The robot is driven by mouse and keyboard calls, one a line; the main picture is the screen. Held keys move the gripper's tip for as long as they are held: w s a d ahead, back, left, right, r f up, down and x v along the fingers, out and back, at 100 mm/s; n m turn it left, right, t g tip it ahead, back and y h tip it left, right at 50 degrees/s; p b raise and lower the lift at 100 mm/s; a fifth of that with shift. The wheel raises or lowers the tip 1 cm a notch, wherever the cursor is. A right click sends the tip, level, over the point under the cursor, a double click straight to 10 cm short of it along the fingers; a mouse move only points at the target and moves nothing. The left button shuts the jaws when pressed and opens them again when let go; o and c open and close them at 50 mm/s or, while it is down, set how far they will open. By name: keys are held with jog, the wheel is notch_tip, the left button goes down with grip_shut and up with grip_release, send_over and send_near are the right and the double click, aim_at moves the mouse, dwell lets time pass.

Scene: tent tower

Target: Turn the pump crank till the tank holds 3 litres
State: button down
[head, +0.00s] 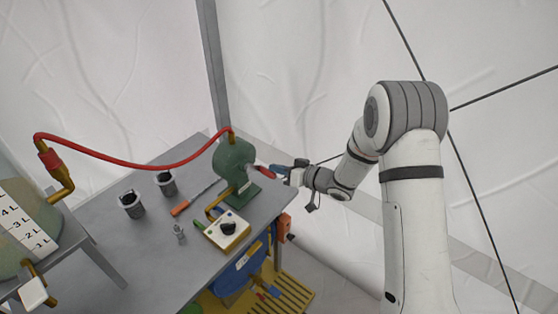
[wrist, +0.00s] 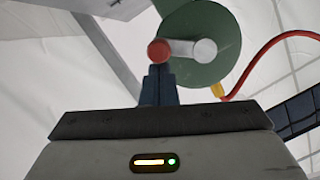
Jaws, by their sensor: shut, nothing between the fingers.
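The green pump (head: 234,160) stands on the grey table's far right part. Its crank (wrist: 184,49) has a grey arm from a pale hub and a red knob (wrist: 160,51), which lies to the left of the hub in the wrist view. My gripper (wrist: 158,72) is shut and empty, its fingertips just below the knob in that view; I cannot tell whether they touch it. In the head view my gripper (head: 274,169) comes at the pump from the right. The tank (head: 25,245) at the left edge has a white litre scale (head: 30,227); its water level cannot be made out.
A red hose (head: 130,163) arches from tank to pump. On the table (head: 150,245) are two dark cups (head: 131,205) (head: 166,184), a red-handled tool (head: 181,208), a small metal part (head: 179,232) and a box with a black knob (head: 228,230). A yellow slatted pallet (head: 285,295) lies below.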

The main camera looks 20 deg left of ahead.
jog(key=m, duration=0.1)
jog(key=f+m, duration=0.1)
jog(key=m, duration=0.1)
jog(key=shift+s+a+f+g+y+p, duration=0.25)
jog(key=shift+s+f+g+y+p, duration=0.15)
jog(key=m, duration=0.1)
jog(key=f+m, duration=0.1)
jog(key=s+m+y, duration=0.1)
jog(key=shift+a+f, duration=0.25)
jog(key=shift+f, duration=0.05)
jog(key=shift+s+f, duration=0.1)
jog(key=shift+s+a+f, duration=0.1)
jog(key=shift+w+d+r, duration=0.2)
jog(key=shift+w+r, duration=0.1)
jog(key=shift+w, duration=0.15)
jog(key=w+d+r+b, duration=0.1)
jog(key=d+r, duration=0.1)
jog(key=d, duration=0.9)
